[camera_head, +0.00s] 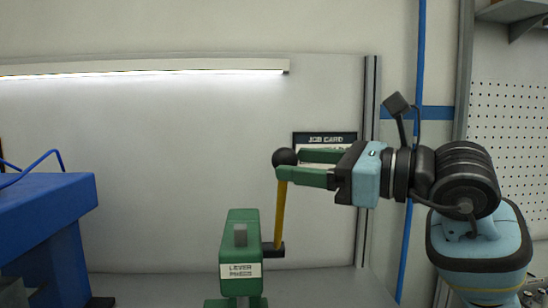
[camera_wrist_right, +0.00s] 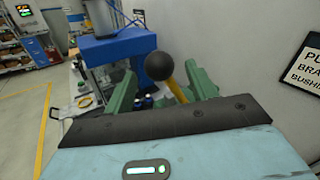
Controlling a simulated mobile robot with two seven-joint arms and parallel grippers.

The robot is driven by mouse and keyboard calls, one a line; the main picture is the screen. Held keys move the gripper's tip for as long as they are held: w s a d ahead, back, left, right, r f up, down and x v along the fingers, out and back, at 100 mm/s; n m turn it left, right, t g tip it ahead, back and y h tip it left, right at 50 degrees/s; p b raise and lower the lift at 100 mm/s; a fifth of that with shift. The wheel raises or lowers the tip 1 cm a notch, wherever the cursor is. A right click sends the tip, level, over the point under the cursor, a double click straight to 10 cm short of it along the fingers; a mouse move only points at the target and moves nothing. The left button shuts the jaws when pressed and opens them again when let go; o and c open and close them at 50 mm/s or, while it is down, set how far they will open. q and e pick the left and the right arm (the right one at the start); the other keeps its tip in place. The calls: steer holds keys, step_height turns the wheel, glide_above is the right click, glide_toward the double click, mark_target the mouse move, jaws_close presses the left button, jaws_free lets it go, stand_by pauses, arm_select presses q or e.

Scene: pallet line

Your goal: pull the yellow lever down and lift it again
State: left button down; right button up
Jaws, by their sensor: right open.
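The yellow lever (camera_head: 281,214) stands nearly upright, leaning slightly right at the top, with a black ball knob (camera_head: 285,157) on its end. Its lower end meets a dark pivot at the side of the green lever press (camera_head: 241,226). My right gripper (camera_head: 292,165) comes in from the right, with its green fingertips at the knob. In the right wrist view the knob (camera_wrist_right: 160,66) and the upper yellow lever (camera_wrist_right: 178,92) appear between the two spread fingers. The gripper is open; I cannot tell whether a finger touches the knob. My left gripper is not in view.
A blue machine (camera_head: 45,215) stands at the left, also seen in the right wrist view (camera_wrist_right: 117,45). A job card sign (camera_head: 325,139) hangs on the wall behind my right gripper. A pegboard (camera_head: 510,130) is at the far right. Space between blue machine and press looks clear.

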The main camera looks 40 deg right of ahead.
mark_target(273, 162)
steer(key=shift+p+x, duration=0.55)
steer(key=shift+x, duration=2.2)
jaws_close()
